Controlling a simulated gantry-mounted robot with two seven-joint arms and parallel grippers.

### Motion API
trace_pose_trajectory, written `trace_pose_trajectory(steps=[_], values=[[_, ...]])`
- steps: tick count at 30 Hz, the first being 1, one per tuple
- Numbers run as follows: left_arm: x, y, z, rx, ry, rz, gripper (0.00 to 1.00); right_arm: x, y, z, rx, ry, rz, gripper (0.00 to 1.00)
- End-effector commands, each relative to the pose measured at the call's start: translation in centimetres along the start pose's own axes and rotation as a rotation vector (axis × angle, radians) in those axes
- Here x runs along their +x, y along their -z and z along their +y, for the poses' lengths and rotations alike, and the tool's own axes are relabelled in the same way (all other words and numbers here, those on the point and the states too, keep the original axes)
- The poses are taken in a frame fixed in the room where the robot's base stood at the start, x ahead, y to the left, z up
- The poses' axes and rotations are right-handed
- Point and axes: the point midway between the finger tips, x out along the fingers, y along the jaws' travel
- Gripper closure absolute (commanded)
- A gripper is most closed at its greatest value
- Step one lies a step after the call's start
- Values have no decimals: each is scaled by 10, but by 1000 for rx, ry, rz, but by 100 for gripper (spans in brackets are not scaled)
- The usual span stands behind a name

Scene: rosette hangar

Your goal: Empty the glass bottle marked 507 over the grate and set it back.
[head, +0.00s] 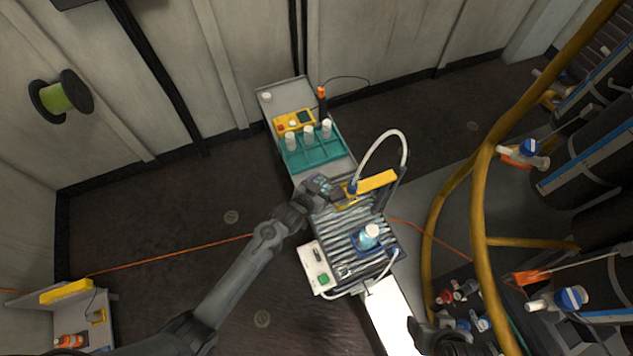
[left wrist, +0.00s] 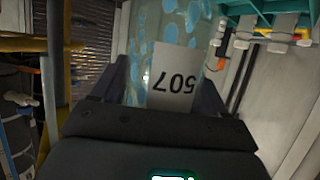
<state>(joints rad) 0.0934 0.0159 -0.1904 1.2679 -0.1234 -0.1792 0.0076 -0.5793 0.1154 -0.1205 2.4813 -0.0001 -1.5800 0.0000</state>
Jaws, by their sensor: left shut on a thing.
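My left gripper (head: 335,191) is shut on the glass bottle marked 507 (left wrist: 150,55), beside the upper left part of the slatted grate (head: 350,238). In the left wrist view the bottle stands between the two fingers, clear with pale blue patches. Its white label (left wrist: 176,82) reads 507 upside down in that picture. In the head view the gripper mostly hides the bottle, and I cannot tell its tilt. A dark part at the bottom edge of the head view seems to be my right gripper (head: 436,337); its jaws cannot be made out.
A blue-and-clear bottle (head: 370,234) stands on the grate. A teal rack (head: 312,157) with white-capped bottles is behind it.

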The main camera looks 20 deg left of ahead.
Motion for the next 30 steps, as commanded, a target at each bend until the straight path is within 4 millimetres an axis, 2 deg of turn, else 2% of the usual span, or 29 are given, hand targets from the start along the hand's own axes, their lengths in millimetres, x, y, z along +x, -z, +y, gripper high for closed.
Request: trace_pose_trajectory(steps=[1, 6, 9, 13, 19, 24, 30], values=[[18, -12, 7, 0, -2, 6, 70, 24, -8, 0, -1, -1, -3, 31], [52, -16, 25, 3, -7, 5, 70, 56, -19, 0, -6, -6, -5, 31], [65, -11, 33, 6, -11, 5, 70, 69, -23, 0, -8, -7, -5, 31], [77, -1, 40, 9, -19, 5, 70, 81, -27, 0, -8, -7, -5, 31], [84, 10, 42, 11, -22, 2, 70, 89, -30, -1, -8, -7, -4, 31], [87, 9, 42, 11, -22, 2, 70, 92, -30, -2, -5, -4, -2, 31], [90, 0, 42, 11, -22, 1, 70, 102, -33, -3, -1, -1, -1, 31]])
